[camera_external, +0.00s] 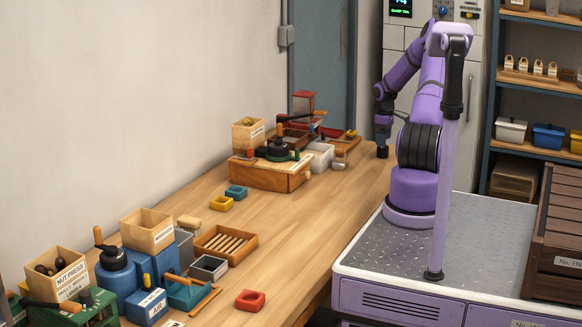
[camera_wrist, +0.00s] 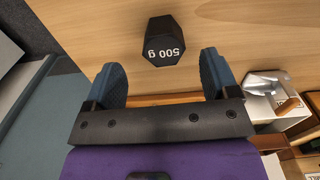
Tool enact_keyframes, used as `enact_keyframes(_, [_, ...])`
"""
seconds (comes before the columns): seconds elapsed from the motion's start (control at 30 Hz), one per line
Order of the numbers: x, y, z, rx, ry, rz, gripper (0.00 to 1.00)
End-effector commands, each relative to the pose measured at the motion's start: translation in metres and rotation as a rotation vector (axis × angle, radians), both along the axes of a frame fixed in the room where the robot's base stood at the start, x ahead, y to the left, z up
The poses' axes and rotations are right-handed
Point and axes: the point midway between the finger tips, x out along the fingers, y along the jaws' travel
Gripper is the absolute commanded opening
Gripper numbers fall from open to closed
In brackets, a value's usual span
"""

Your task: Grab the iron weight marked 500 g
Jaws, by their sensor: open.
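The iron weight (camera_wrist: 163,42) is a small black many-sided block with "500 g" printed in white, reading upside down in the wrist view. It sits on the wooden table (camera_wrist: 100,30), just beyond my fingertips and between their lines. My gripper (camera_wrist: 162,78) is open, with its two blue-grey fingers apart and nothing between them. In the external view, my gripper (camera_external: 382,150) hangs down at the far right end of the table. A small dark shape shows there under the fingers, and I cannot clearly separate it from my gripper.
In the wrist view, a white box with a metal scoop (camera_wrist: 265,90) stands right of my gripper. The external view shows a wooden box with a black-handled device (camera_external: 270,172) left of the arm, and several trays nearer the camera. The middle of the table is mostly clear.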

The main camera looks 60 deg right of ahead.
Motion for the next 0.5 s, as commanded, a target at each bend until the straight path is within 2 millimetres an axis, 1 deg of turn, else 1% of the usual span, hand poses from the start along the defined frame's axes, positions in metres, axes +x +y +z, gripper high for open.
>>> enact_keyframes(0.3, [-0.001, 0.004, -0.041, 0.002, 0.0, -0.001, 0.81])
enact_keyframes(0.4, [-0.001, 0.003, -0.047, 0.0, -0.001, -0.001, 0.81])
enact_keyframes(0.5, [-0.001, 0.003, -0.049, -0.001, -0.001, -0.001, 0.81])
